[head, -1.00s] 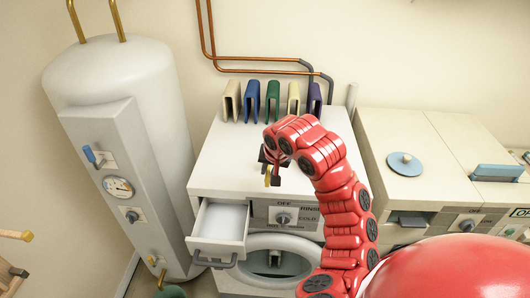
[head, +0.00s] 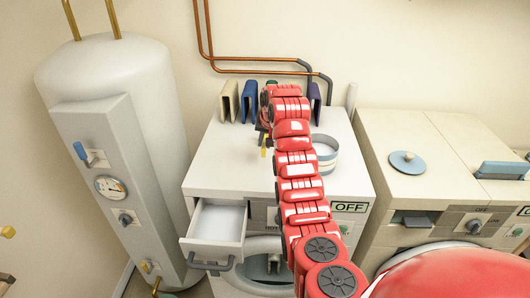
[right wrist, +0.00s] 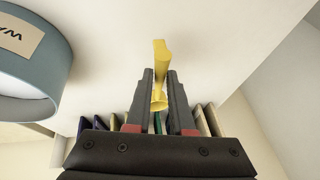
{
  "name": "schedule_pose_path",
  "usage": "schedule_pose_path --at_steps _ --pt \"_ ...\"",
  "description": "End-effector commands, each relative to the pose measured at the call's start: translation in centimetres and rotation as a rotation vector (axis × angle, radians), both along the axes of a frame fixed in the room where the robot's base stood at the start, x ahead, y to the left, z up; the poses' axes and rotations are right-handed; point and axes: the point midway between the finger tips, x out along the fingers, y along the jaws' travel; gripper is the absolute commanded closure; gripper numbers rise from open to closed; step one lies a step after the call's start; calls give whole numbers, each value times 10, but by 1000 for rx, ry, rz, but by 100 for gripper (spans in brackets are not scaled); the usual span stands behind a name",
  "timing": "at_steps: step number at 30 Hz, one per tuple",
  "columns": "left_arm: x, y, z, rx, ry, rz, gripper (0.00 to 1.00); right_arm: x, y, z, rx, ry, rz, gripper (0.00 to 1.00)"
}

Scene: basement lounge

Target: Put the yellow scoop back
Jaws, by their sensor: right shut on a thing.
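The yellow scoop (right wrist: 161,62) is between the fingers of my right gripper (right wrist: 160,78) in the right wrist view. My right gripper is shut on it. In the head view only a small yellow part of the scoop (head: 264,151) shows below the right gripper (head: 264,136), over the white top of the washing machine (head: 225,165). My arm hides much of the gripper there. A round blue-and-white tub (head: 325,150) stands on the machine top, right of the gripper. It also shows at the left of the right wrist view (right wrist: 32,65). My left gripper is not in view.
Several coloured upright slabs (head: 249,100) stand along the machine's back edge. A white drawer (head: 217,225) is pulled out at its front left. A white tank (head: 110,80) stands left, and a second machine (head: 420,140) right. The front left of the machine top is clear.

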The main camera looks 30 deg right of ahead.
Motion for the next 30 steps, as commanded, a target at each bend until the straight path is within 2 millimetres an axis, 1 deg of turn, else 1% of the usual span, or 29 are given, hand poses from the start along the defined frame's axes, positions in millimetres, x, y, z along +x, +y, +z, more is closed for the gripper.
schedule_pose_path --at_steps 1,5,8,13,15,18,23,26,27,29,30 --pt "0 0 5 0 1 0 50 3 -2 2 1 2 -1 100" --pt "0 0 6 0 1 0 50 7 -4 1 -2 -1 -1 100" --pt "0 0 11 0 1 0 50 7 -4 -3 -1 1 -1 100" --pt "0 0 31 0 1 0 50 7 -4 -20 0 3 0 100" --pt "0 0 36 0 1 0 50 6 -3 -31 1 4 0 100" --pt "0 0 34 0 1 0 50 7 -3 -37 1 1 0 100" --pt "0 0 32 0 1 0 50 7 -4 -37 0 0 0 100" --pt "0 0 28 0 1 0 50 7 -4 -41 -1 -1 0 100" --pt "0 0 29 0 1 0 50 7 -4 -40 -1 -1 0 76" --pt "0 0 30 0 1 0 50 7 -4 -39 -1 -1 0 65" --pt "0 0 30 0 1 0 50 7 -4 -39 -1 -1 0 58"
